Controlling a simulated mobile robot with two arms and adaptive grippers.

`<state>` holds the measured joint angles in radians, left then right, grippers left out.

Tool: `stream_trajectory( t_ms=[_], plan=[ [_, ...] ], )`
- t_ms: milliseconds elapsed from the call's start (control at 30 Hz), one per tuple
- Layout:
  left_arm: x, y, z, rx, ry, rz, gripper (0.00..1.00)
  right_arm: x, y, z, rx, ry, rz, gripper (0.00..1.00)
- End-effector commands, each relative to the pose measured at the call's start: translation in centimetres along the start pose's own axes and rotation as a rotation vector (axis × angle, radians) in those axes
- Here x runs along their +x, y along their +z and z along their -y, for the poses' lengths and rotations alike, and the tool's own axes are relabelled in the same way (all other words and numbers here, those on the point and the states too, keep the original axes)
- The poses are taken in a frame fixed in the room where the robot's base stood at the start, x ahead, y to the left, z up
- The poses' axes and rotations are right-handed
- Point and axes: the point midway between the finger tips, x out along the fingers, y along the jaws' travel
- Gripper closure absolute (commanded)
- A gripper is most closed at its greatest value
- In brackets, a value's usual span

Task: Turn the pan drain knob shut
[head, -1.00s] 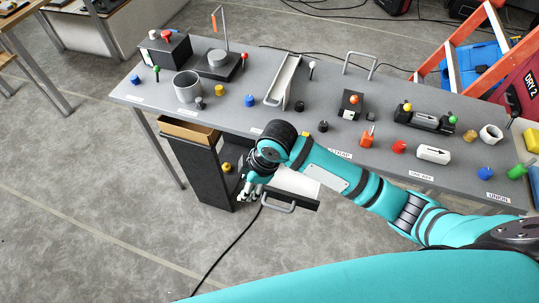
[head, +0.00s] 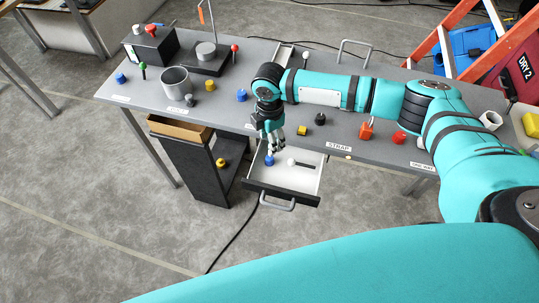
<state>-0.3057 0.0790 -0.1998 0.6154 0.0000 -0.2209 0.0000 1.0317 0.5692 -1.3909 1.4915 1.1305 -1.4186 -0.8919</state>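My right gripper (head: 276,146) hangs fingers-down at the table's front edge, above the open drawer (head: 315,196). Its fingers are small in the view, and I cannot tell whether they are open or shut. Near the fingertips, a blue knob-like piece (head: 269,160) and a white round piece (head: 291,162) beside a dark bar (head: 306,165) show in the drawer. No readable label marks the pan drain knob, so I cannot tell which piece it is. A pale trough (head: 285,52) on the table is mostly hidden behind my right arm. My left gripper is not in view.
The grey table (head: 225,112) carries a metal cup (head: 176,85), a blue knob (head: 241,95), a black knob (head: 320,119), a yellow piece (head: 302,130) and a red-orange piece (head: 366,130). A dark cabinet (head: 188,165) stands below left. An orange ladder (head: 447,52) leans at right.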

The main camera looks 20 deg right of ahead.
Motion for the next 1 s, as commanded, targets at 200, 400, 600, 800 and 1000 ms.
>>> stream_trajectory(
  t_ms=[200,400,600,800,1000],
  plan=[
    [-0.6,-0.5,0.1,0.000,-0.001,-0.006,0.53,4.8,0.0,0.1,0.001,-0.002,0.001,0.51],
    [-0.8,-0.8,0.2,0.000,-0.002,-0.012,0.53,8.2,-0.1,0.0,0.000,-0.001,0.000,0.51],
    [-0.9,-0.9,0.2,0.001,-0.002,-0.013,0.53,9.7,-0.1,0.0,0.000,0.001,0.000,0.51],
    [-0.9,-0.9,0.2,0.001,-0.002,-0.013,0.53,10.0,0.0,0.0,0.000,0.001,0.000,0.51],
    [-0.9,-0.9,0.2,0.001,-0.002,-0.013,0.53,9.9,0.0,0.0,0.000,0.001,0.000,0.64]
  ],
)
